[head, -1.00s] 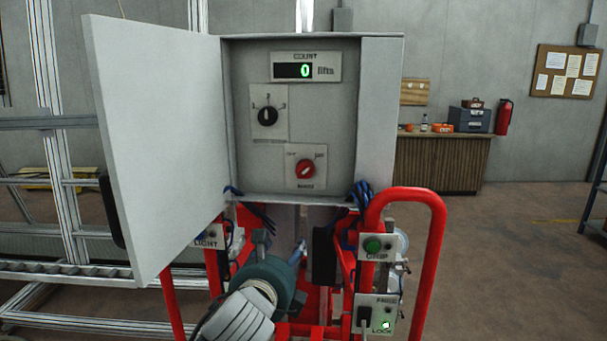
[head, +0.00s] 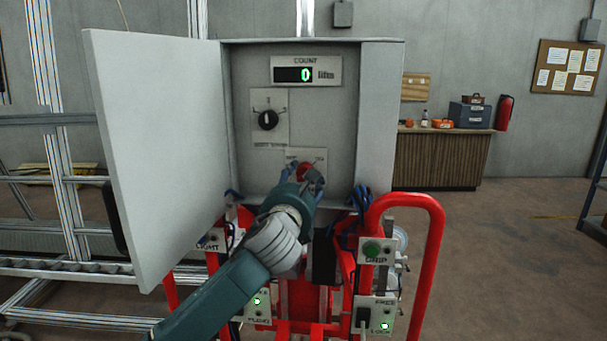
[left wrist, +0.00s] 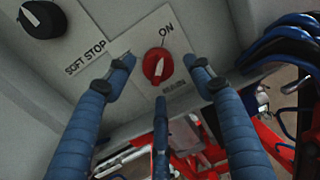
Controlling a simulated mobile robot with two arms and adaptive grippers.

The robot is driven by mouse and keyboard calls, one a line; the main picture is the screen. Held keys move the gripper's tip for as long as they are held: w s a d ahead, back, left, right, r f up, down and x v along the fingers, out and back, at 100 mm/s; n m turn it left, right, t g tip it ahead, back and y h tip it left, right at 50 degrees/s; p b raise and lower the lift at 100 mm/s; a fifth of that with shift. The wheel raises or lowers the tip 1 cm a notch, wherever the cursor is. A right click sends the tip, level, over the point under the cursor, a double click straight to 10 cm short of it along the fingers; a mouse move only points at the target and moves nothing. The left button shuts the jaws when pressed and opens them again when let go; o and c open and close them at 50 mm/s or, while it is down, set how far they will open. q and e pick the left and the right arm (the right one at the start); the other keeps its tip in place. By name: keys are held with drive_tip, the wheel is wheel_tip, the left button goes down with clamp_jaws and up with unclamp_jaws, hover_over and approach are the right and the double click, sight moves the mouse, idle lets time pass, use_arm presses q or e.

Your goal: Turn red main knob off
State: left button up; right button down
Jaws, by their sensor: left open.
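The red main knob (head: 304,171) sits on a white plate low on the panel inside the open control box. In the left wrist view the red knob (left wrist: 158,65) shows a white pointer tilted up toward the "ON" label. My left gripper (head: 303,179) is open in front of the knob. In the left wrist view its blue fingers (left wrist: 160,75) lie on both sides of the knob, apart from it, with a third finger below. In the head view the fingers partly hide the knob. My right gripper is not in view.
A black selector knob (head: 268,120) is above left of the red one. The box door (head: 155,150) stands open at left. Blue cables (head: 360,197) hang at the box's lower right. A red tube frame (head: 437,250) and a green button (head: 371,249) are below right.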

use_arm(q)
drive_tip(key=shift+w+d, duration=0.15)
drive_tip(key=shift+w, duration=0.95)
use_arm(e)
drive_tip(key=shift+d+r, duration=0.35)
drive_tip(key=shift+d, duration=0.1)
use_arm(q)
drive_tip(key=shift+c, duration=0.3)
drive_tip(key=c, duration=1.1)
drive_tip(key=shift+o, duration=0.2)
drive_tip(key=shift+f, duration=0.1)
